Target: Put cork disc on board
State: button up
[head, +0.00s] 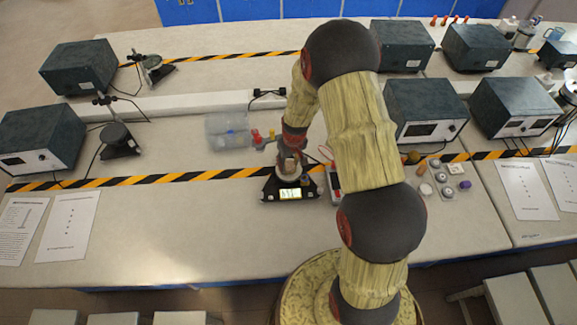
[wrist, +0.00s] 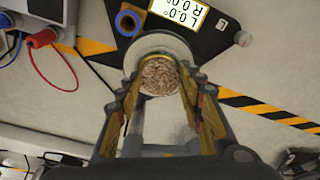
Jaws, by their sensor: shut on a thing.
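The cork disc (wrist: 158,74) is speckled brown and sits between the fingertips of my gripper (wrist: 158,80) in the wrist view. My gripper is shut on it. Behind the disc is the pale round plate (wrist: 170,43) of a black device with a lit display; I cannot tell whether the disc touches the plate. In the head view my gripper (head: 289,168) is over this device, and the disc is too small to make out. A pale grey board (head: 462,188) with several round pieces lies right of my arm; I cannot tell for sure that it is the task's board.
The black device (head: 271,190) stands near the striped tape. A clear bin (head: 226,131) and coloured plugs (head: 263,136) are behind it to the left. A tan round piece (head: 426,189) lies beside the board.

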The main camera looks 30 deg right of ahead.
aim_at(288, 164)
jog(key=shift+r, duration=0.1)
jog(key=shift+c, duration=0.5)
jog(key=shift+r, duration=0.25)
notch_tip(288, 164, up, 3)
jog(key=shift+s+r+p, duration=0.15)
jog(key=shift+p, duration=0.95)
jog(key=s+r+p, duration=0.2)
jog(key=s+r, duration=0.2)
jog(key=s, duration=0.3)
jog(key=s+a+r+p, duration=0.1)
jog(key=s+r+p, duration=0.1)
jog(key=s+r, duration=0.3)
jog(key=shift+s, duration=0.85)
